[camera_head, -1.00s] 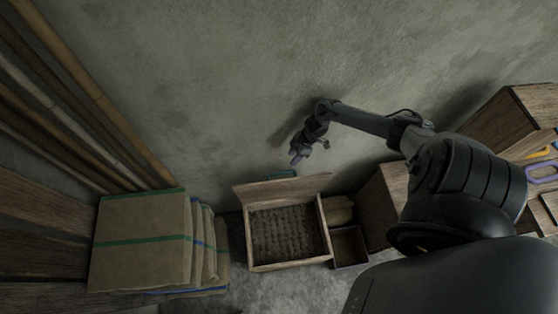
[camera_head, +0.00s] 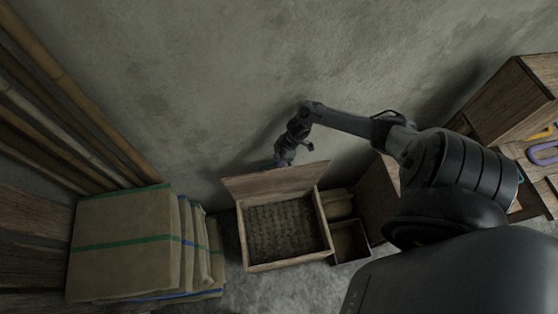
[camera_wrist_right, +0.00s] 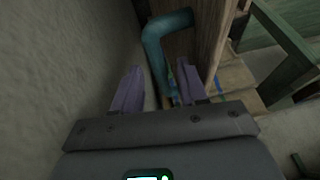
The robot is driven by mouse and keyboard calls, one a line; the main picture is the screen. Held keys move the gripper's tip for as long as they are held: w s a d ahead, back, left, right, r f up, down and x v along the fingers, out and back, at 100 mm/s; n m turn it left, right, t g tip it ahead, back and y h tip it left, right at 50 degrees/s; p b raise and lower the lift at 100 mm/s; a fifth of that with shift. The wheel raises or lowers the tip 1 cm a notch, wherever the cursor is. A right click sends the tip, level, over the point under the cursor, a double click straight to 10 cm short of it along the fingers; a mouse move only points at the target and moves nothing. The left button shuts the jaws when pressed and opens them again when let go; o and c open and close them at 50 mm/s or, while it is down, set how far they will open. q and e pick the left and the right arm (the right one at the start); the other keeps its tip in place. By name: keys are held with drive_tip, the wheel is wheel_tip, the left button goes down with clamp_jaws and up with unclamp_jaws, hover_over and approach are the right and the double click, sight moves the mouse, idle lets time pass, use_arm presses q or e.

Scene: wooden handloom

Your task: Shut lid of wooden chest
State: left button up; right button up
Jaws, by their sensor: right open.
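The wooden chest (camera_head: 243,238) stands open on the floor by the wall, with dark woven-looking contents inside. Its lid (camera_head: 270,182) is raised along the wall side. My right gripper (camera_head: 281,163) is behind the lid, between it and the wall, and the lid hides its fingertips in the head view. In the right wrist view the gripper (camera_wrist_right: 158,88) is open, with its two purple fingers apart. A teal bent bar (camera_wrist_right: 153,50) shows just beyond and between the fingers, beside a wooden board edge (camera_wrist_right: 212,40). I cannot tell if the fingers touch anything. My left gripper is not in view.
Stacked wrapped bundles (camera_head: 125,240) stand left of the chest. A small open box (camera_head: 349,241) sits against its right side. Bamboo poles (camera_head: 75,75) lean at the left. A wooden cabinet (camera_head: 515,100) stands at the right. The wall (camera_head: 220,90) is close behind the lid.

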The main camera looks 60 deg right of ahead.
clamp_jaws()
idle(0.3)
